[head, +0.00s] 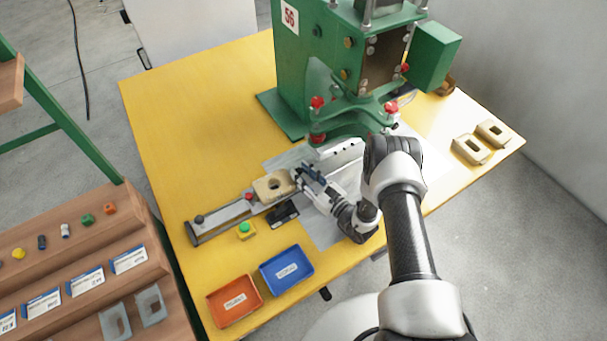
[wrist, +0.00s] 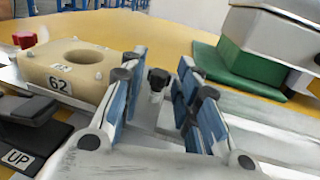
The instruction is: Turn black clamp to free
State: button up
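A black clamp knob (wrist: 158,80) on a pale stem stands upright in the middle of the wrist view. My gripper (wrist: 163,62) is open, with one blue-padded finger on each side of the knob and a visible gap to both. I cannot tell whether the knob is between the pads or just beyond them. In the head view my gripper (head: 310,174) is low over the rail, at the right end of the cream block (head: 272,186), and hides the knob there. The block, labelled 62 with a round hole, also shows in the wrist view (wrist: 75,68).
A red knob (head: 249,196) stands left of the block on the metal rail (head: 222,218). A black part labelled UP (wrist: 30,125) sits beside the rail. The green press (head: 320,85) stands behind. A green button (head: 245,230), orange tray (head: 219,314) and blue tray (head: 302,284) lie in front.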

jog(key=v, duration=1.2)
jog(key=shift+r, duration=0.1)
